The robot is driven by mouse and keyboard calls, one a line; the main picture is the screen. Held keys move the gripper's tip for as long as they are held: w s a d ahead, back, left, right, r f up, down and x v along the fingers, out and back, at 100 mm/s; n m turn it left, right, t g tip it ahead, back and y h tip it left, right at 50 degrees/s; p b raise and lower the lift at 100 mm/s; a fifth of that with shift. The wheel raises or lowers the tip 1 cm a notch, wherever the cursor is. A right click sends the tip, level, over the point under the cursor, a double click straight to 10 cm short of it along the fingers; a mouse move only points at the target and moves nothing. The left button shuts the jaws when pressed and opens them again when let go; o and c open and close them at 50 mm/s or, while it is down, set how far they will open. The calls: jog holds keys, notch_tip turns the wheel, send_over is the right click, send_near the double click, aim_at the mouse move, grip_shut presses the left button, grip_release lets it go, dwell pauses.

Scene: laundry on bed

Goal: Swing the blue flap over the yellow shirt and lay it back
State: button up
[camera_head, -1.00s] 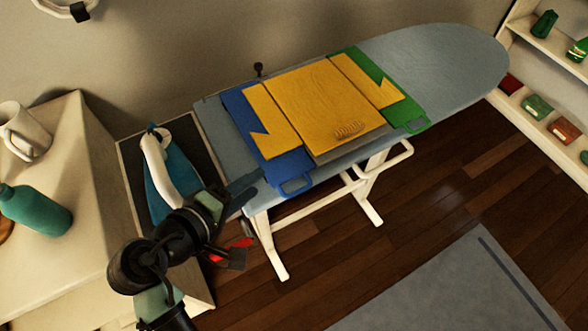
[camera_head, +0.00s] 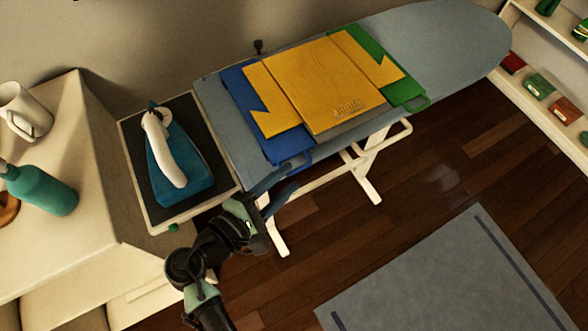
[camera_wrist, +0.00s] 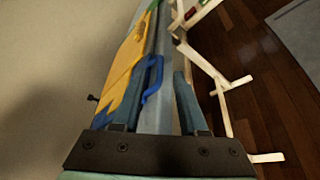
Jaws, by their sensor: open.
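The blue flap (camera_head: 234,82) lies flat on the left side of the folding board, with the yellow shirt's left part on top of it. Its blue loop handle (camera_wrist: 152,76) sticks out at the front edge. The yellow shirt (camera_head: 318,82) lies spread across the board, its right part on the green flap (camera_head: 412,92). My gripper (camera_head: 287,178) is open and empty, just in front of the blue handle. In the wrist view the handle appears ahead, between the two fingers (camera_wrist: 153,98); I cannot tell whether they touch it.
The folding board lies on a grey-blue ironing board (camera_head: 446,48) with white legs. An iron (camera_head: 178,170) stands on a dark pad at its left end. A dresser with a mug (camera_head: 24,112) and a teal bottle (camera_head: 42,188) is at left. Shelves stand at right.

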aim_at(295, 172)
jog(key=shift+x, duration=1.55)
jog(key=shift+c, duration=0.2)
grip_shut()
